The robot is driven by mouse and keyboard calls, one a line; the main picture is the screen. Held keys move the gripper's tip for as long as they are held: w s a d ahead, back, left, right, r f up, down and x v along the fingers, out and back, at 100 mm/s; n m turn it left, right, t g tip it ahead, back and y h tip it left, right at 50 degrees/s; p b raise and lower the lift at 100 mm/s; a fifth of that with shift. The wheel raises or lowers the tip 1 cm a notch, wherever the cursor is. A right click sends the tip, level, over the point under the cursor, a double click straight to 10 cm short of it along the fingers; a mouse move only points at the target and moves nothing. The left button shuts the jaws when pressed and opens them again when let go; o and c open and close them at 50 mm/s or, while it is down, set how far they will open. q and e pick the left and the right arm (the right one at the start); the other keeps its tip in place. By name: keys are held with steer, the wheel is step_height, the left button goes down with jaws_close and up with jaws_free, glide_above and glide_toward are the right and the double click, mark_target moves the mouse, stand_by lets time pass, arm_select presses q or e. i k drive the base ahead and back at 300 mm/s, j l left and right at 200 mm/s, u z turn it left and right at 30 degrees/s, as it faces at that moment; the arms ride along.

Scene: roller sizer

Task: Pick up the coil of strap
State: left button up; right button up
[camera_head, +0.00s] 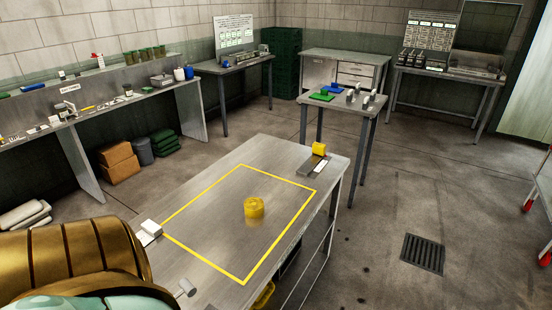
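A yellow round coil (254,208), which looks like the coil of strap, sits on the metal table (215,203) in front of me. It lies inside a yellow taped rectangle (209,249), right of its middle. Nothing touches it. A gold and pale green part of my own body fills the lower left corner. Neither of my grippers shows in the view.
A yellow item (319,149) stands on a grey plate at the table's far right corner. A white block (151,228) sits at the left edge, and a small hammer-like tool (186,288) lies near the front. A floor drain (423,253) is at right.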

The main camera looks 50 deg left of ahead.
mark_target(254, 209)
steer(key=i+l+u, duration=0.1)
steer(key=i+u, duration=0.3)
steer(key=i+l+u, duration=0.25)
steer(key=i+u, duration=0.2)
steer(key=i+l+u, duration=0.4)
